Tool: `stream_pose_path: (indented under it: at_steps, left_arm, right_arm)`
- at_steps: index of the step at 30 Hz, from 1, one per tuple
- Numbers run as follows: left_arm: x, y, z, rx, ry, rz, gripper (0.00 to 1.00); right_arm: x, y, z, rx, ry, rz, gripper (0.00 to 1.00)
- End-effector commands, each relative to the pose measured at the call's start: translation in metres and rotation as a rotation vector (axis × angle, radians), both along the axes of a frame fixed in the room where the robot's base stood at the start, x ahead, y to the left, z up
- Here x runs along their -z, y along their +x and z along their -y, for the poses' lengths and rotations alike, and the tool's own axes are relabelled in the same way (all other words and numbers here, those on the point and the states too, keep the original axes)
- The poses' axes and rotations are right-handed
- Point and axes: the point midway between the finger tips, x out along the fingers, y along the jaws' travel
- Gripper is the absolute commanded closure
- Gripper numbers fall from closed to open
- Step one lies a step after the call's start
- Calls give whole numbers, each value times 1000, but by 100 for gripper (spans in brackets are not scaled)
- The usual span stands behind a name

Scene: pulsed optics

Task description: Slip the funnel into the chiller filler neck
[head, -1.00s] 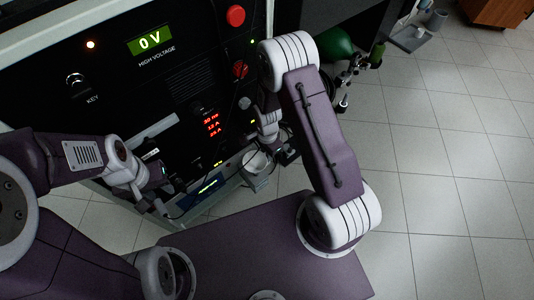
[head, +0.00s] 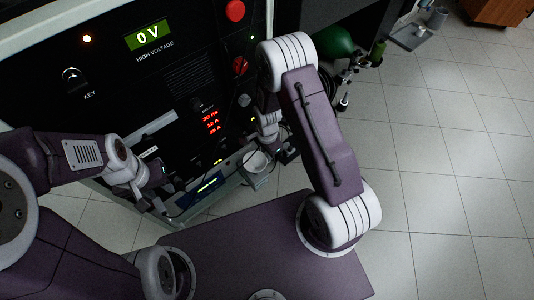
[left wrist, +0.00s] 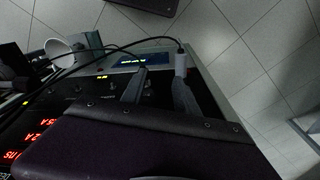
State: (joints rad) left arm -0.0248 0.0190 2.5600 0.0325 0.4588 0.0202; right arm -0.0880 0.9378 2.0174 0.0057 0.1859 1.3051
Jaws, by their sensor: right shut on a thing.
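The white funnel (head: 255,163) is at the right end of the chiller, wide mouth up. It also shows in the left wrist view (left wrist: 59,47). My right gripper (head: 284,152) is shut on the funnel from its right side. The chiller (head: 207,188) is a low unit with a lit blue display, which also shows in the left wrist view (left wrist: 146,60). The filler neck cannot be made out, so I cannot tell whether the funnel's stem is in it. My left gripper (left wrist: 159,92) is open, its two fingers apart, near the chiller's front at the left.
A rack panel (head: 150,85) with red readouts and a 0 V display stands behind the chiller. Dark cables (left wrist: 110,50) run across the chiller's front.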

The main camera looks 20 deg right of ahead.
Motion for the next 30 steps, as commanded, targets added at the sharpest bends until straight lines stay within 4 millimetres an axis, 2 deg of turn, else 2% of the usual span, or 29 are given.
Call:
stream_pose_path:
  at_steps: [9,10,12,21,23,30]
  left_arm:
    - [7,0,0,0,0,0,64]
    - [7,0,0,0,0,0,64]
    - [6,0,0,0,0,0,64]
    - [5,0,0,0,0,0,64]
    - [2,0,0,0,0,0,64]
    - [-31,0,0,0,0,0,64]
  right_arm:
    - [11,0,0,0,0,0,100]
    - [10,0,0,0,0,0,84]
    - [10,0,0,0,0,0,65]
    - [9,0,0,0,0,0,64]
    - [3,0,0,0,0,1,64]
    - [-52,0,0,0,1,2,64]
